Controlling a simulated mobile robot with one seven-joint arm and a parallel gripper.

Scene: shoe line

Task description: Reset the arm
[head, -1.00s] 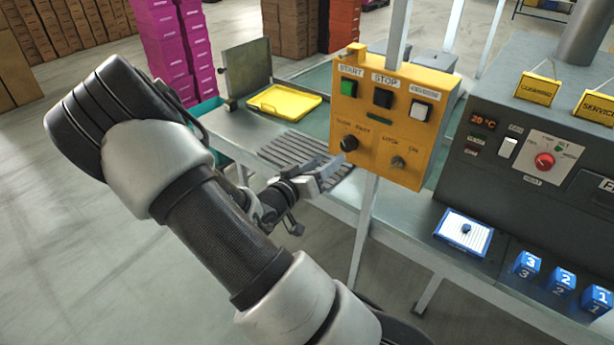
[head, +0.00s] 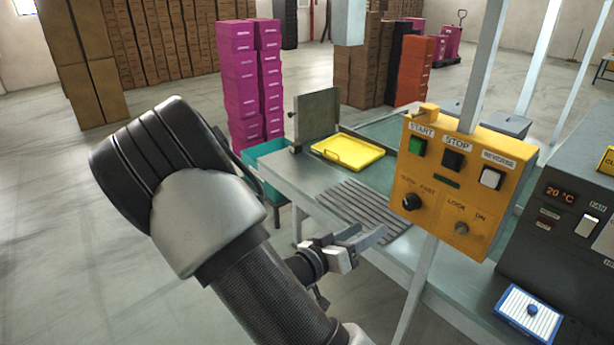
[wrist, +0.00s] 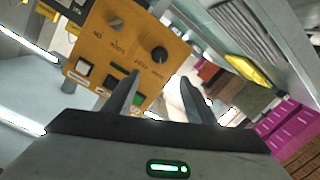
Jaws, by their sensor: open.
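My gripper (head: 362,237) is at the end of my arm in the head view, in front of the metal line table (head: 290,183) and to the left of the yellow control box (head: 442,207). In the wrist view my gripper (wrist: 160,92) shows two dark fingers spread apart with nothing between them. The control box (wrist: 100,40) appears tilted beyond the fingers there, with its knobs and buttons visible. The gripper appears apart from the box and the table.
A yellow tray (head: 347,151) and a grey slatted section (head: 365,207) are on the table. A post carries the control box. A dark machine (head: 550,235) stands at right. Magenta boxes (head: 240,75) are stacked behind. Open floor (head: 60,230) lies at left.

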